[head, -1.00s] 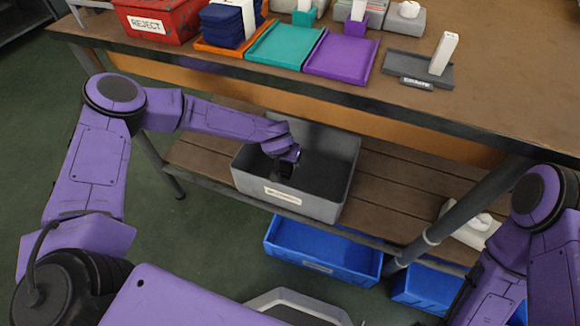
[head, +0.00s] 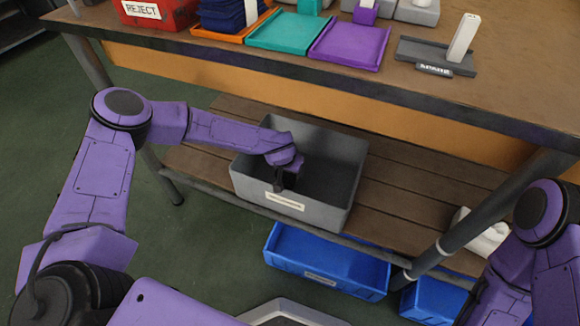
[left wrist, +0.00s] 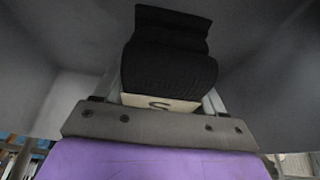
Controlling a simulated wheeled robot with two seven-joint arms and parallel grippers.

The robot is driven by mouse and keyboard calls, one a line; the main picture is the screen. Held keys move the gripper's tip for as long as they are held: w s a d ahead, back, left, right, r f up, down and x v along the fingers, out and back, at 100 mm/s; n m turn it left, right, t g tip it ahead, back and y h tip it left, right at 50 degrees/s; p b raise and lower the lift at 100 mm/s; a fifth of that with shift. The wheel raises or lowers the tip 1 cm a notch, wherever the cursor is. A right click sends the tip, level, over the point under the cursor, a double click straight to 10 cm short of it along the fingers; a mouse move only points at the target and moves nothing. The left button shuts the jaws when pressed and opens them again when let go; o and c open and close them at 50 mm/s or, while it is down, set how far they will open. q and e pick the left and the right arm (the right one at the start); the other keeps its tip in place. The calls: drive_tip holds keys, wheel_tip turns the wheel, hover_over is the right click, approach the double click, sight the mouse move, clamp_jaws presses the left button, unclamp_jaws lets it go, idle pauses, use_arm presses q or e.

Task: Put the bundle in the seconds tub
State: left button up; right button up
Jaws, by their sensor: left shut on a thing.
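The bundle (left wrist: 172,62) is a black folded or rolled cloth with a cream band marked "S", seen in the left wrist view. My left gripper (head: 286,182) is shut on it, with grey fingers at either side of the band. In the head view the gripper points down inside a grey tub (head: 345,190) on the table's lower shelf. The tub's front label is too small to read. Grey tub walls (left wrist: 70,100) surround the bundle in the left wrist view. The bundle is hard to make out in the head view. My right gripper is out of the picture.
The brown tabletop (head: 540,85) overhangs the shelf (head: 400,185). A red REJECT bin (head: 165,12), a teal tray (head: 285,32), a purple tray (head: 350,45) and a grey stand (head: 435,55) are on it. Blue bins (head: 325,262) sit below. A table leg (head: 470,220) stands at right.

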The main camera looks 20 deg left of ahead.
use_arm(q)
drive_tip(key=o, duration=1.2)
drive_tip(key=shift+f, duration=0.1)
drive_tip(key=shift+o, duration=0.2)
drive_tip(key=shift+r, duration=0.25)
drive_tip(key=p+v, duration=0.1)
drive_tip(key=v, duration=0.1)
drive_tip(key=p+v, duration=0.1)
drive_tip(key=v, duration=0.1)
drive_tip(key=p+v, duration=0.1)
drive_tip(key=v, duration=0.2)
drive_tip(key=shift+w+r, duration=0.2)
drive_tip(key=shift+r, duration=0.05)
drive_tip(key=shift+s+r, duration=0.3)
drive_tip(key=shift+r, duration=0.1)
